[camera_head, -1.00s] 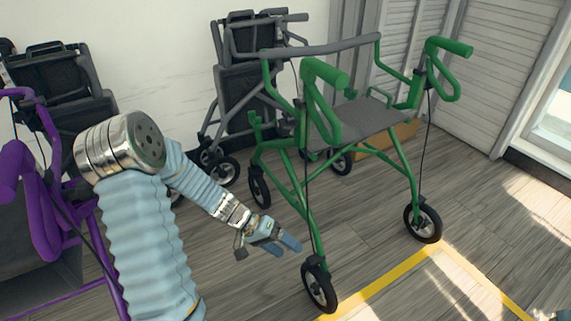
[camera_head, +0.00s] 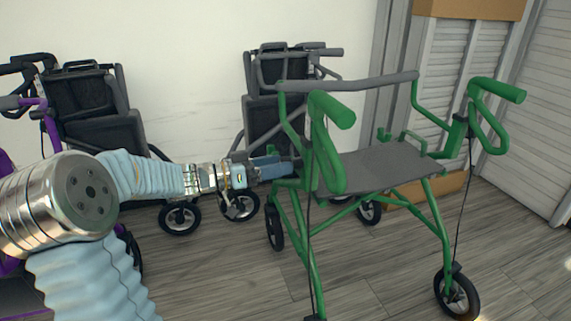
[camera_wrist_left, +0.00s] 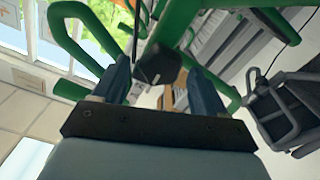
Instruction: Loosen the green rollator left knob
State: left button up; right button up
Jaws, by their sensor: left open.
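The green rollator (camera_head: 432,203) stands upright at the right of the head view, with green handles, a grey seat (camera_head: 385,168) and a grey back bar. My left gripper (camera_head: 285,167) points right, with its fingers beside the rollator's left upright, just below the left handle (camera_head: 328,140). In the left wrist view, a dark knob (camera_wrist_left: 158,66) on the green frame shows between the two blue fingers of the left gripper (camera_wrist_left: 165,78), which are spread apart. Whether they touch it cannot be told. In the head view the knob is hidden. My right gripper is not in view.
Dark folded rollators (camera_head: 92,110) stand along the white wall, one directly behind my left forearm. Part of a purple rollator (camera_head: 38,112) shows at the far left. A cardboard box (camera_head: 470,8) is at the top right. Wooden floor (camera_head: 390,270) lies open in front.

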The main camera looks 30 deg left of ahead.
aim_at(297, 163)
pick_arm(q)
jog(key=shift+x, duration=1.3)
jog(key=c, duration=1)
jog(key=shift+o, duration=0.2)
